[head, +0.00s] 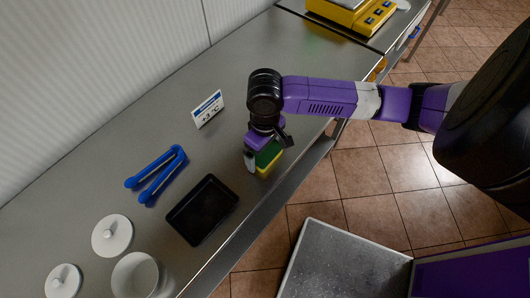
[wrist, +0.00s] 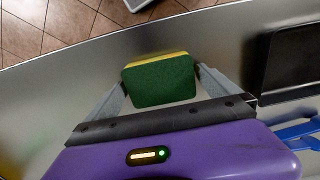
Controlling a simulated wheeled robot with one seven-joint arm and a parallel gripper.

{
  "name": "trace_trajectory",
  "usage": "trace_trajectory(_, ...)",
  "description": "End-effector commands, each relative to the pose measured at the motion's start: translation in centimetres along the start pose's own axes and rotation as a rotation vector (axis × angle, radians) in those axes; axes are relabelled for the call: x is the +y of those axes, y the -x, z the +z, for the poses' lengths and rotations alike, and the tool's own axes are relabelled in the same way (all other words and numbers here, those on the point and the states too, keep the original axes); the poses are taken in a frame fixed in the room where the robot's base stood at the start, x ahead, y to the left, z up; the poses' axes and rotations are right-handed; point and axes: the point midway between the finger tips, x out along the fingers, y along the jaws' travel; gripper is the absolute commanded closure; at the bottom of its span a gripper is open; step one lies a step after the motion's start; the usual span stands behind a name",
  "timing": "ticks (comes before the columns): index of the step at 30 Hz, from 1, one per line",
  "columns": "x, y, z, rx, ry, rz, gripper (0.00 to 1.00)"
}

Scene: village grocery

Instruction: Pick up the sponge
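The sponge (head: 269,157), green on top with a yellow layer, is near the front edge of the steel counter. It also shows in the wrist view (wrist: 160,82), between my fingertips. My gripper (head: 266,152) points down over it, with one finger on each side. In the wrist view my gripper (wrist: 159,80) has its fingers spread wide, with the tips very close to the sponge's sides. Any contact is hard to make out. The sponge looks to be at counter level, but its underside is hidden.
A black tray (head: 202,209), blue tongs (head: 157,174) and a small price sign (head: 207,108) are on the counter (head: 110,140) nearby. White lids (head: 112,235) and a white pot (head: 136,276) stand at lower left. A yellow scale (head: 352,14) is at the far end.

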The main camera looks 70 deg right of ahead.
Motion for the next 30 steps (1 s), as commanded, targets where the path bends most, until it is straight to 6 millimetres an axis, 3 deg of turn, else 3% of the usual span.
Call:
trace_trajectory(1, 0.0, 0.0, 0.0, 0.000, 0.000, 0.000, 0.10)
trace_trajectory(6, 0.0, 0.0, 0.0, 0.000, 0.000, 0.000, 0.43)
trace_trajectory(8, 0.0, 0.0, 0.0, 0.000, 0.000, 0.000, 0.52)
trace_trajectory(20, 0.0, 0.8, 0.0, 0.000, 0.000, -0.001, 0.52)
trace_trajectory(25, -0.1, 3.0, -0.1, 0.003, 0.003, -0.001, 0.52)
trace_trajectory(30, -0.1, 7.1, -0.1, 0.005, 0.004, -0.001, 0.52)
